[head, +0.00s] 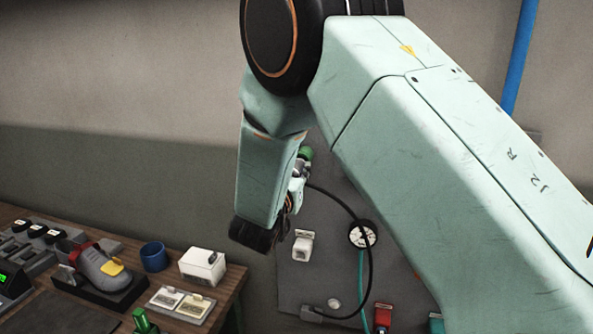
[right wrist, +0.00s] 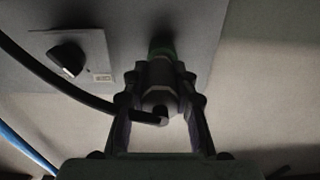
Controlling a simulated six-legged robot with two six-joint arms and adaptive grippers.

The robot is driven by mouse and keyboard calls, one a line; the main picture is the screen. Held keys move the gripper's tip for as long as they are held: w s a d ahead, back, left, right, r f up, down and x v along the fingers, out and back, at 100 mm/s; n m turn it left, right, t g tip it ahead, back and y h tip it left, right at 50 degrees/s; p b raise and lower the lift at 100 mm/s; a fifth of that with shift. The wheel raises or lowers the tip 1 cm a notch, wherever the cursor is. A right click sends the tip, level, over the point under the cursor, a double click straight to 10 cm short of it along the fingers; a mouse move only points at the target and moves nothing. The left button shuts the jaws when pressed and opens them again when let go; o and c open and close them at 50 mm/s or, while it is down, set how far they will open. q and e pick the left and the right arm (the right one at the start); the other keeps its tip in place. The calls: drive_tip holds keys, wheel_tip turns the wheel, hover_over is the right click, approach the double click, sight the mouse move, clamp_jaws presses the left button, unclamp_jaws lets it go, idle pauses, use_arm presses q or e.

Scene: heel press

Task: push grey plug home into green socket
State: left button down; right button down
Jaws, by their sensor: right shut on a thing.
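The green socket (head: 305,152) is on the upright grey panel, partly hidden by my right arm in the head view. It also shows as a dark green ring (right wrist: 161,47) in the right wrist view. The grey plug (right wrist: 160,84) points at the socket, its front end at the green ring. I cannot tell how deep it sits. My right gripper (right wrist: 161,82) is shut on the plug, one finger on each side. In the head view the gripper (head: 297,186) is small and partly covered by its own wrist. My left gripper is not in view.
A black cable (head: 369,268) loops from the plug down the panel (head: 328,268), past a round gauge (head: 362,235). A white switch box (head: 302,246) is below the gripper. A black knob (right wrist: 68,58) is beside the plug. The table at left holds a shoe (head: 100,266) and blue cup (head: 153,257).

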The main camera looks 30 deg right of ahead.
drive_tip(key=shift+w, duration=0.2)
drive_tip(key=shift+w+d+f, duration=0.1)
drive_tip(key=shift+w+d, duration=0.15)
drive_tip(key=shift+d, duration=0.1)
drive_tip(key=shift+w+d, duration=0.1)
drive_tip(key=c, duration=1)
unclamp_jaws()
drive_tip(key=shift+d, duration=0.15)
